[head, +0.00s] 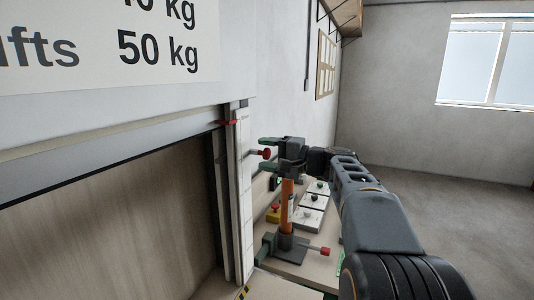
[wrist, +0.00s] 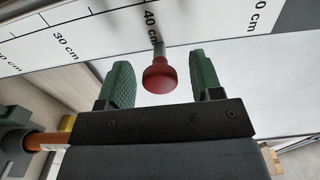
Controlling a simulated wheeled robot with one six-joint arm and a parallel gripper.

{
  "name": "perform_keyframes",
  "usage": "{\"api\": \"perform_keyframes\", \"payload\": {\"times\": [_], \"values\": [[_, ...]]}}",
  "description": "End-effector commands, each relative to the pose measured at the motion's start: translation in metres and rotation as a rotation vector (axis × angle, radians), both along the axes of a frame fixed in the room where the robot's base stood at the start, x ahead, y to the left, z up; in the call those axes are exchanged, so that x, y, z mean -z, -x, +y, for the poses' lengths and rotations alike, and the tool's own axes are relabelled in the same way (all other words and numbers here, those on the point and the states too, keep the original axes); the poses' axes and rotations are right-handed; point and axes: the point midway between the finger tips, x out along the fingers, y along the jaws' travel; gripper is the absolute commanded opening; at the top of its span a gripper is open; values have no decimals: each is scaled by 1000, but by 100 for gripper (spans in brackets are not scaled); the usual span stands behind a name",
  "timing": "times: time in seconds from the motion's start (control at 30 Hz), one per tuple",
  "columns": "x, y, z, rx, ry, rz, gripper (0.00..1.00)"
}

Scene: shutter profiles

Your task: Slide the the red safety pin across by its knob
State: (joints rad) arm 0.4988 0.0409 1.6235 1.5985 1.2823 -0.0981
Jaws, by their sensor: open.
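The red safety pin's round red knob (head: 264,153) sticks out from the white scale strip (head: 245,190) on a short metal stem. In the wrist view the knob (wrist: 160,76) shows near the 40 cm mark. My gripper (head: 267,154) is open, its two green fingers on either side of the knob. In the wrist view the gripper (wrist: 160,70) shows a gap between the knob and each finger. The stem's far end is hidden in the strip.
A small red piece (head: 228,122) sits on the rail at the shutter's (head: 110,145) edge. Below my arm, a bench (head: 320,262) carries an orange post (head: 287,205) on a dark base, a red-ended handle (head: 326,251) and several white control boxes. The floor at right is clear.

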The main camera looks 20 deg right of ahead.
Motion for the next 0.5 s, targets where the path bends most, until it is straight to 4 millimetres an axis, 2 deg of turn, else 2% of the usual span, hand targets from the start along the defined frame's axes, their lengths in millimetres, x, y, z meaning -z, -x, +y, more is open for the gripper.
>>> {"api": "perform_keyframes", "payload": {"times": [0.27,0.5], "values": [[0,0,0,0,0,0,58],[0,0,0,0,0,0,36]]}}
